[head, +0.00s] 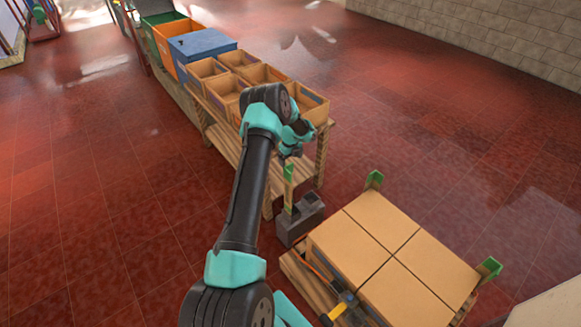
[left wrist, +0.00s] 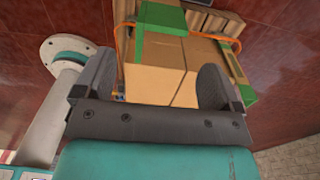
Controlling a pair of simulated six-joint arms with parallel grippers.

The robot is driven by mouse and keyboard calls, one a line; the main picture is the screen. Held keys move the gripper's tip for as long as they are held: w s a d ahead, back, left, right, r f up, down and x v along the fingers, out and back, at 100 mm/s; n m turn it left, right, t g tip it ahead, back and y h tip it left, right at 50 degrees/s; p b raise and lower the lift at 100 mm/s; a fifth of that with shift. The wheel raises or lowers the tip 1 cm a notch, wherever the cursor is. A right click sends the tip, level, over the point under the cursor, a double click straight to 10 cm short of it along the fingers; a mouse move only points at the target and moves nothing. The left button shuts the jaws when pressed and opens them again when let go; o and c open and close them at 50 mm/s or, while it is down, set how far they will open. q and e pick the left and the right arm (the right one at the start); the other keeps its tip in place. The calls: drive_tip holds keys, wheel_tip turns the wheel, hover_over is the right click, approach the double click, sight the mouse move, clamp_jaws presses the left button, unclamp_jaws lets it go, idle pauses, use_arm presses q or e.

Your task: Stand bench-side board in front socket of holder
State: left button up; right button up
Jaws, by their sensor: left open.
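A narrow upright board (head: 289,188), green at its upper part and tan lower down, stands just below my left gripper in the head view. A grey block with hollow openings (head: 312,212), which looks like the holder, sits on the floor beside it. I cannot tell whether the board's foot is in a socket or in front of the block. My left gripper (head: 290,150) hangs above the board, partly hidden by its own wrist. In the left wrist view the two grey fingers (left wrist: 157,85) are spread apart, with nothing clearly held between them. My right gripper is not seen.
A wooden bench (head: 230,148) with open cardboard boxes (head: 228,85) stands behind. Blue (head: 200,45) and orange bins are farther back. A pallet load of cartons (head: 385,240) with green corner pieces (head: 489,268) is at the lower right. A yellow-black tool (head: 343,303) lies there. Red floor is clear left and right.

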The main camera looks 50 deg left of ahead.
use_arm(q)
wheel_tip(320, 180, up, 8)
drive_tip(key=shift+d, duration=0.1)
idle(0.6)
drive_tip(key=s+d+f+n+h, duration=0.1)
drive_tip(key=s+d+f+n, duration=0.15)
drive_tip(key=d, duration=0.65)
drive_tip(key=s+d+f+n+t+h, duration=0.1)
drive_tip(key=d+f+n, duration=0.2)
drive_tip(key=d, duration=0.5)
drive_tip(key=s+d+f+n+h, duration=0.1)
drive_tip(key=d+f+n, duration=0.2)
drive_tip(key=d, duration=0.6)
drive_tip(key=s+d+n, duration=1.2)
drive_tip(key=s+d, duration=0.5)
drive_tip(key=s, duration=0.1)
drive_tip(key=shift+s+d+r+h, duration=0.3)
drive_tip(key=shift+h, duration=0.1)
